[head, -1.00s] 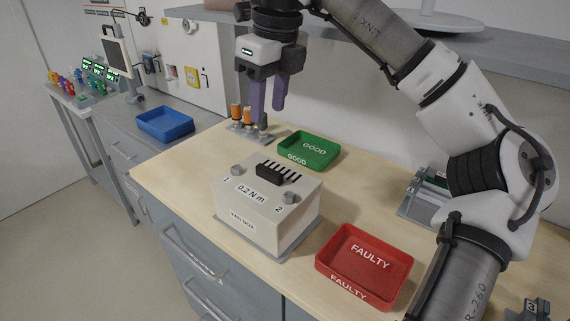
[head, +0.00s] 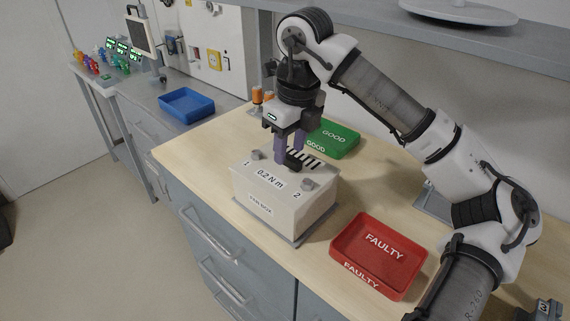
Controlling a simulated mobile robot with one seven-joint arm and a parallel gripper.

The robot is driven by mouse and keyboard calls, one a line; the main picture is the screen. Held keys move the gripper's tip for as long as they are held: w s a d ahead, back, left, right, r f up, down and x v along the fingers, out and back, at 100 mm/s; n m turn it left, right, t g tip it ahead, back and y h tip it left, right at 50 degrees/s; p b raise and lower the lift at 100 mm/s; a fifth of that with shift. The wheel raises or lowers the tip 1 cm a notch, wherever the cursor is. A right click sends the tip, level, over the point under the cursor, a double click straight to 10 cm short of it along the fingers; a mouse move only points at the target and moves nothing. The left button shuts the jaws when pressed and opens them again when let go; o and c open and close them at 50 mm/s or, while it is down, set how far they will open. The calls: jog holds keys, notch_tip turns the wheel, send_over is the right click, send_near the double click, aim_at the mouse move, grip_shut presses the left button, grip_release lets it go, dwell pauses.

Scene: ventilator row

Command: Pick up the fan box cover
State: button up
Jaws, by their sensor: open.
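The fan box (head: 266,205) is a pale box on a grey base plate on the wooden bench. Its cover (head: 271,180) forms the top, marked "0.2 N m", with screws by the numbers 1 and 2, dark vent slots and a black handle (head: 291,163). My gripper (head: 289,155) is open and points down. Its purple fingers are at the handle and partly hide it. I cannot tell whether they touch it.
A green GOOD tray (head: 335,140) lies behind the box, and a red FAULTY tray (head: 340,258) lies to its right. Orange-topped items (head: 257,95) stand behind my gripper. A blue tray (head: 187,104) is on the left counter. The bench left of the box is clear.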

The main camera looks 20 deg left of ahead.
jog(key=shift+f, duration=0.75)
grip_shut()
jog(key=shift+r, duration=0.15)
